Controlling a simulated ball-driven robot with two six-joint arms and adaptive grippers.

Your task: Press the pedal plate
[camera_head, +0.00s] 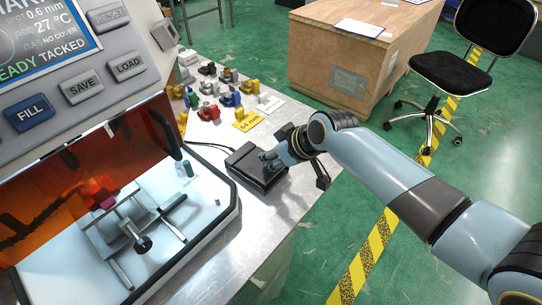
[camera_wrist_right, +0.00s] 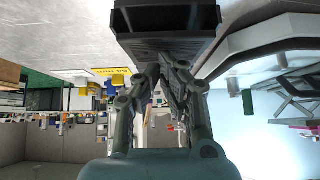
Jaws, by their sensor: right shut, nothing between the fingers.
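The black pedal plate (camera_head: 252,169) sits on the metal bench top, right of the machine's glazed chamber. In the right wrist view the black pedal plate (camera_wrist_right: 165,22) is at the top, just beyond the fingertips. My right gripper (camera_head: 268,163) reaches in from the right and its fingertips are over or against the pedal's right side. In the right wrist view my right gripper (camera_wrist_right: 158,72) is shut with nothing between its fingers. I cannot tell whether the tips touch the plate. My left gripper is not in view.
The machine's control panel has FILL (camera_head: 30,112), SAVE (camera_head: 82,90) and LOAD (camera_head: 127,65) buttons. Several coloured parts (camera_head: 230,98) and a yellow card (camera_head: 249,121) lie behind the pedal. A wooden crate (camera_head: 350,60) and black chair (camera_head: 455,73) stand beyond. The bench right of the pedal is clear.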

